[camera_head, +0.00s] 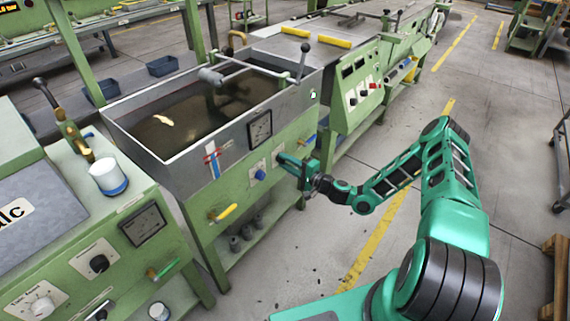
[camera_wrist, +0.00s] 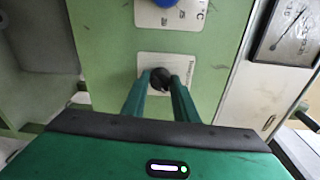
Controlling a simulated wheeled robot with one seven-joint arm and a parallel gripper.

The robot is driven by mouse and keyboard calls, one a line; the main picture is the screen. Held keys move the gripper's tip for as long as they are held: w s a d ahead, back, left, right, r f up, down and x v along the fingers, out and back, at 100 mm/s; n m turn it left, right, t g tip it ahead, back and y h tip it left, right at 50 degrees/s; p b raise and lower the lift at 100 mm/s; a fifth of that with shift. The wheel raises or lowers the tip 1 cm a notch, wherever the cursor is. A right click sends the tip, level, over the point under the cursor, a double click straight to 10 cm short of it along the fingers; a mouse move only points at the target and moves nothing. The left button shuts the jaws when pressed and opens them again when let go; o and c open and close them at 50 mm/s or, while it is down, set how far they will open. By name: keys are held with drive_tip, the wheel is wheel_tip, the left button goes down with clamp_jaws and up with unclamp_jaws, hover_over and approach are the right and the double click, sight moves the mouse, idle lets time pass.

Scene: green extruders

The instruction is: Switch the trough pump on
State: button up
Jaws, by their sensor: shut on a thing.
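The green trough (camera_head: 312,95) stands in the middle of the head view, with dark liquid inside its grey rim. On its front panel a black rotary knob (camera_wrist: 160,77) sits on a white plate (camera_wrist: 150,60) in the wrist view. My gripper (camera_wrist: 158,90) is shut on this black knob, one finger on either side. In the head view my gripper (camera_head: 284,158) is against the trough's front panel and hides the knob. The knob's pointer direction cannot be read.
A blue knob (camera_head: 260,174) is left of my gripper, with a gauge (camera_head: 260,128) above. A yellow-handled valve (camera_head: 222,212) is lower left. Another panel (camera_head: 358,83) with red and black controls is to the right. The floor (camera_head: 335,190) around my arm is clear.

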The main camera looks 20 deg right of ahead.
drive_tip(key=shift+d+m+g, duration=0.2)
drive_tip(key=shift+m+g, duration=0.1)
drive_tip(key=shift+m, duration=1.6)
drive_tip(key=o, duration=1)
drive_tip(key=shift+f, duration=0.1)
drive_tip(key=shift+a, duration=0.1)
drive_tip(key=v, duration=1)
drive_tip(key=shift+s+d, duration=0.25)
drive_tip(key=shift+d, duration=0.05)
